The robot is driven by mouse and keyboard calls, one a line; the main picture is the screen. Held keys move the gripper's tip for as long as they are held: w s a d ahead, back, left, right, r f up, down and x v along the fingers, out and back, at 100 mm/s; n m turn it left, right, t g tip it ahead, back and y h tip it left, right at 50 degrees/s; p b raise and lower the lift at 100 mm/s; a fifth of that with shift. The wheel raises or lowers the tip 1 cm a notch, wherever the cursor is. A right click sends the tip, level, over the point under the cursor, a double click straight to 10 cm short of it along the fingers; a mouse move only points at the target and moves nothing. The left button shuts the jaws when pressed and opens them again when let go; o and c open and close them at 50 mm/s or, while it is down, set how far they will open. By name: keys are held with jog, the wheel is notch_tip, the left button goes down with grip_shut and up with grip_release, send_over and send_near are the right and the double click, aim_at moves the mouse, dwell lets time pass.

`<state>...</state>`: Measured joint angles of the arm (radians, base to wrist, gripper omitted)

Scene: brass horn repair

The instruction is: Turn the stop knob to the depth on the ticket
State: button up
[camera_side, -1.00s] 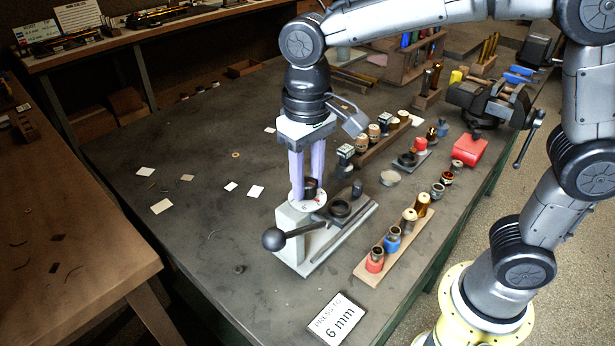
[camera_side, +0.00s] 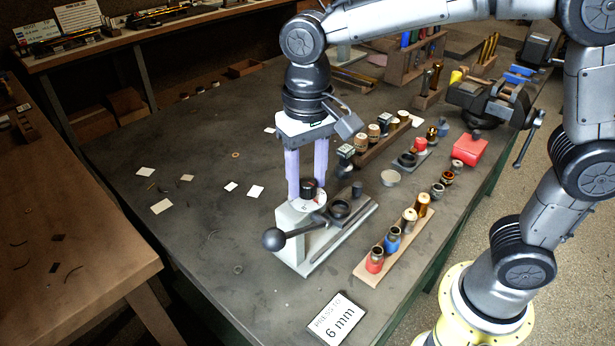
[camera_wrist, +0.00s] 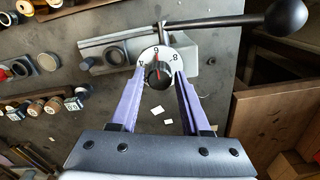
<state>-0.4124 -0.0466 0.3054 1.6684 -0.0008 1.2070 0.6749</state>
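The stop knob (camera_side: 308,188) is black and stands on a white dial (camera_side: 313,203) on top of the small lever press (camera_side: 290,222). In the wrist view the knob (camera_wrist: 158,75) shows a red mark pointing up at the 6 on the dial (camera_wrist: 157,53), between the 4 and the 8. My gripper (camera_side: 307,193) is open, its two lilac fingers on either side of the knob. In the wrist view gaps show between the knob and both fingers of my gripper (camera_wrist: 160,77). The ticket (camera_side: 336,319) on the bench front reads "PRESS TO 6 mm".
The press's lever with its black ball (camera_side: 274,239) sticks out to the left. A wooden strip (camera_side: 395,250) with red, blue and brass-coloured pieces lies to the right. A red box (camera_side: 470,148) and a vise (camera_side: 492,100) stand farther back.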

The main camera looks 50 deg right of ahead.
aim_at(308, 181)
jog(key=shift+o, duration=1.1)
jog(key=shift+f, duration=0.1)
notch_tip(308, 181, up, 14)
jog(key=shift+f, duration=0.1)
jog(key=s+d+m+t, duration=0.2)
jog(key=s+d, duration=0.8)
jog(key=s+d+f+n+t, duration=0.1)
jog(key=s+d+f+n, duration=0.1)
jog(key=f, duration=0.4)
jog(key=s+d+f+n+t, duration=0.2)
jog(key=s+f+n, duration=0.1)
jog(key=f, duration=0.3)
jog(key=shift+s+f+t, duration=0.3)
jog(key=shift+s, duration=0.05)
